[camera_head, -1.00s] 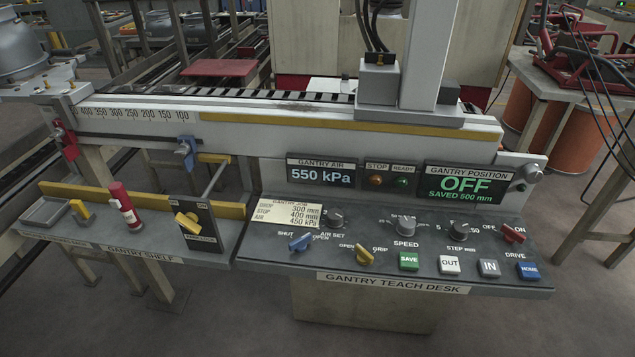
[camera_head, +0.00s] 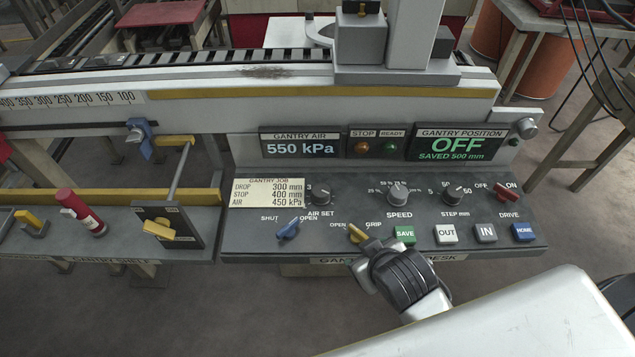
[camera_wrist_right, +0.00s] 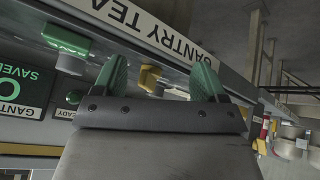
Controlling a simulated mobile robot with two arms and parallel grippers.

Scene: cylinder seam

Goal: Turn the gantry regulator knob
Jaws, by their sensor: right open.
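On the gantry teach desk (camera_head: 250,228), the dark round AIR SET knob (camera_head: 320,193) stands beside the cream job card (camera_head: 267,193), which lists AIR 450 kPa. The GANTRY AIR display (camera_head: 302,146) reads 550 kPa. My right gripper (camera_head: 366,262) is at the desk's front edge, below the yellow GRIP lever (camera_head: 358,233) and right of the knob. In the right wrist view its green fingertips (camera_wrist_right: 160,78) are apart and empty, with the yellow lever (camera_wrist_right: 149,77) showing between them. My left gripper is not in view.
The blue SHUT/OPEN lever (camera_head: 288,230) sits just below the knob. The SPEED knob (camera_head: 398,194), the green SAVE button (camera_head: 405,234) and other buttons lie to the right. The gantry shelf (camera_head: 100,247) with a red cylinder (camera_head: 84,212) is at left.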

